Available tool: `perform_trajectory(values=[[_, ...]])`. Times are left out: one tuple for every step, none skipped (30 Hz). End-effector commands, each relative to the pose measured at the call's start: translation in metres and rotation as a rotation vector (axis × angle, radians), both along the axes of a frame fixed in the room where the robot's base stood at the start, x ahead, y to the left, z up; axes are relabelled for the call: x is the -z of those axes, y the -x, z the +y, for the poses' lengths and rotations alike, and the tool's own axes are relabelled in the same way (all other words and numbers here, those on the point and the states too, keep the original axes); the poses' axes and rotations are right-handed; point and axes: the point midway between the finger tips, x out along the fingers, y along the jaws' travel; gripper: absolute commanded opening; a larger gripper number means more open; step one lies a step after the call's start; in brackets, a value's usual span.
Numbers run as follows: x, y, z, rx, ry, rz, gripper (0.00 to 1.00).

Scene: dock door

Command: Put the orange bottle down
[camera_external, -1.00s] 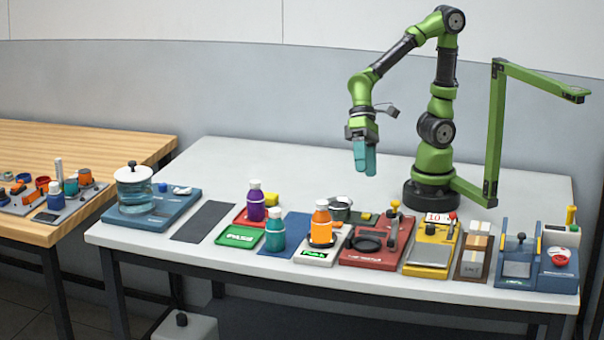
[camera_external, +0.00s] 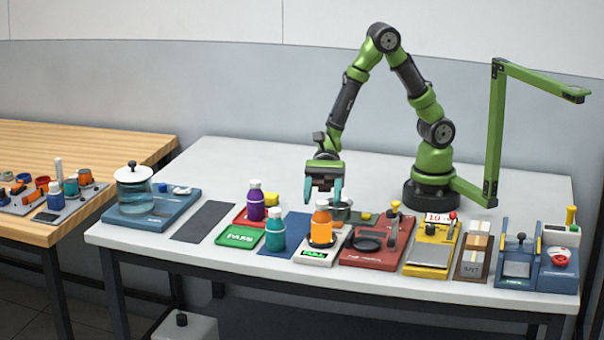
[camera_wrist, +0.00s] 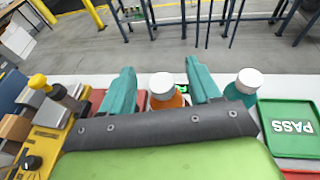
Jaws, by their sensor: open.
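The orange bottle (camera_external: 321,225) has a white cap and stands upright on a small white scale-like device (camera_external: 316,256) with a green display. In the wrist view the bottle (camera_wrist: 166,101) shows between my two teal fingers, its cap towards the camera. My gripper (camera_external: 323,194) is open, with its fingertips just above and behind the bottle's cap in the external view. The fingers look apart from the bottle. The bottle's lower part is hidden in the wrist view.
A teal bottle (camera_external: 275,232) stands on a blue mat left of the orange one. A purple bottle (camera_external: 256,201) stands on a red tray behind a green PASS tray (camera_external: 240,236). A red device (camera_external: 377,249) is close on the right. The grey mat (camera_external: 203,222) is bare.

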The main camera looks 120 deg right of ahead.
Motion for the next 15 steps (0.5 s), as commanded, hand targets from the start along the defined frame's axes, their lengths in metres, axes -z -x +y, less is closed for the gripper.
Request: perform_trajectory(values=[[0.011, 0.000, 0.000, 0.000, -0.002, 0.008, 0.62], [0.017, 0.000, 0.000, 0.000, -0.003, 0.008, 0.62], [0.024, 0.000, 0.000, 0.000, -0.002, 0.009, 0.62], [0.027, -0.001, 0.002, -0.002, -0.002, 0.004, 0.62], [0.026, -0.004, 0.008, -0.006, -0.001, 0.000, 0.62], [0.028, -0.007, 0.014, -0.006, -0.001, 0.000, 0.62], [0.029, -0.009, 0.016, -0.006, 0.000, 0.000, 0.62], [0.029, -0.011, 0.019, -0.004, 0.000, -0.001, 0.62], [0.030, -0.013, 0.021, -0.004, 0.000, -0.001, 0.62], [0.031, -0.014, 0.023, -0.003, 0.000, 0.000, 0.62], [0.031, -0.015, 0.023, -0.003, 0.000, 0.001, 0.62], [0.032, -0.016, 0.024, -0.002, 0.000, 0.000, 0.62], [0.032, -0.016, 0.024, -0.001, 0.000, 0.000, 0.62], [0.032, -0.016, 0.024, -0.001, 0.001, 0.001, 0.62], [0.031, -0.016, 0.024, -0.001, 0.001, 0.001, 0.62]])
